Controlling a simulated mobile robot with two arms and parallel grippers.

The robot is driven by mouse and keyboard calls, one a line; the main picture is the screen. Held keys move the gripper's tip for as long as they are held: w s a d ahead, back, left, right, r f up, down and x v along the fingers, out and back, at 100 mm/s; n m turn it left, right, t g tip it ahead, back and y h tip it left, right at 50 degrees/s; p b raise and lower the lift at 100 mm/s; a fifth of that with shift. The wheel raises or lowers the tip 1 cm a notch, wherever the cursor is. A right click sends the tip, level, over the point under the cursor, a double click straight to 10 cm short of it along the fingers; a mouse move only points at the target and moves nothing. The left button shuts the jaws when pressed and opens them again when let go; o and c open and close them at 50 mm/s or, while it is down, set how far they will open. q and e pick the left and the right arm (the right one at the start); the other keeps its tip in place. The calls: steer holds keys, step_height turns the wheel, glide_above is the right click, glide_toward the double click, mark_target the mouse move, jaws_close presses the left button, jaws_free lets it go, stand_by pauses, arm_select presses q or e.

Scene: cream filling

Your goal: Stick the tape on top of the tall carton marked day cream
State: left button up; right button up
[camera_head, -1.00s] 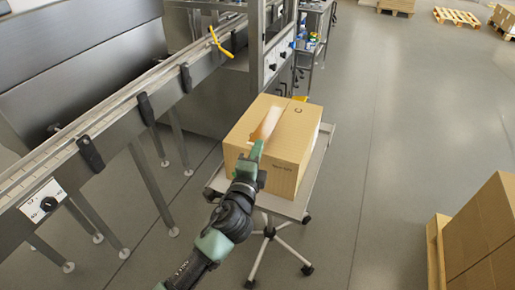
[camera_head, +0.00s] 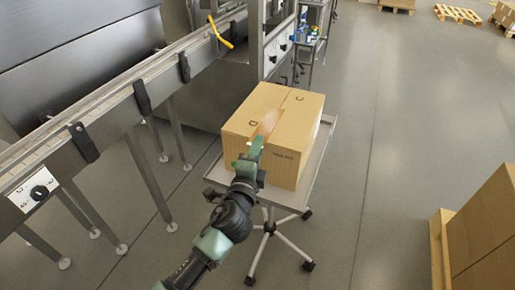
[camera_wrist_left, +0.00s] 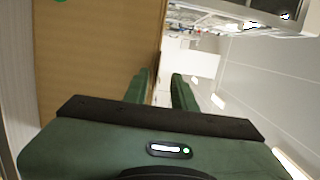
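The carton (camera_head: 262,160) is a tan closed box with a lengthwise top seam and small dark print, too small to read. It stands on a wheeled trolley, and its side fills the left of the left wrist view (camera_wrist_left: 95,50). The tape (camera_head: 267,123) is a brownish, slightly see-through strip. It sticks up from the fingertips of my left gripper (camera_head: 254,148), over the carton's top near the front edge. I cannot tell whether it touches the carton. The left gripper's green fingers also show in the left wrist view (camera_wrist_left: 160,88). My right gripper is not in view.
The trolley (camera_head: 308,186) has a narrow free rim around the carton. A conveyor (camera_head: 115,105) and machine stand to the left and behind. Stacked cartons (camera_head: 485,225) are at the lower right. The floor between is clear.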

arm_select(q)
steer(key=s+a, duration=0.1)
steer(key=s, duration=0.6)
steer(key=shift+s, duration=0.4)
